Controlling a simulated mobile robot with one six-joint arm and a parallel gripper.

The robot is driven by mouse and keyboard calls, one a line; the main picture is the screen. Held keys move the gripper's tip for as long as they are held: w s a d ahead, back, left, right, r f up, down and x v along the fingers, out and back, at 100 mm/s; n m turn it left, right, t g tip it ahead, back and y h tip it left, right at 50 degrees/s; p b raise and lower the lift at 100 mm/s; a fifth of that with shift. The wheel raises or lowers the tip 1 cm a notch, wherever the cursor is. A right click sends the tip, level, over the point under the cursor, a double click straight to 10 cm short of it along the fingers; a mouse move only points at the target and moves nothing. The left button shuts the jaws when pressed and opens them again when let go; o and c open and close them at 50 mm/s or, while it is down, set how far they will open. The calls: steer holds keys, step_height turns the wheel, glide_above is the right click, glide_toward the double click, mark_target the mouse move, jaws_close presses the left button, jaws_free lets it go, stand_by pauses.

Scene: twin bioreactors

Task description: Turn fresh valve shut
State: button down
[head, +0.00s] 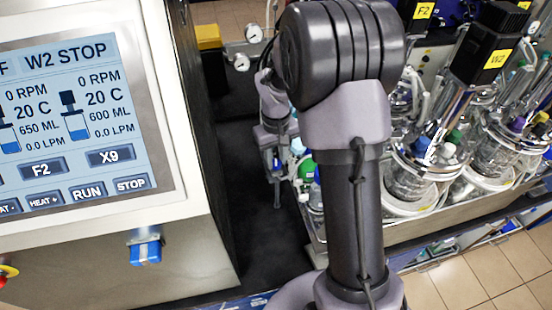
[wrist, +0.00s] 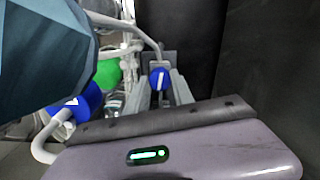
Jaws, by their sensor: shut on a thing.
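In the wrist view a small blue valve knob (wrist: 159,78) with a white line on its face sits between the fingers of my gripper (wrist: 162,90). The white line runs nearly upright in the picture. The gripper is shut on this knob. I take it for the fresh valve, but no label shows. In the head view my gripper (head: 277,180) points down in the dark gap beside the control cabinet, partly behind my arm.
A green round thing (wrist: 107,73) and another blue part with a white mark (wrist: 78,101) lie left of the gripper, with pale tubing. The control cabinet (head: 80,100) stands left in the head view. Glass vessels (head: 415,175) stand on the right.

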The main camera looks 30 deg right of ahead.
steer(key=m+b, duration=0.1)
steer(key=m, duration=0.3)
steer(key=shift+m, duration=0.3)
steer(key=m+b, duration=0.1)
steer(key=m, duration=0.2)
steer(key=shift+m, duration=0.3)
steer(key=m+b, duration=0.1)
steer(key=m, duration=0.3)
steer(key=shift+m+b, duration=0.65)
steer(key=shift+m, duration=1.05)
steer(key=c, duration=1.1)
jaws_free()
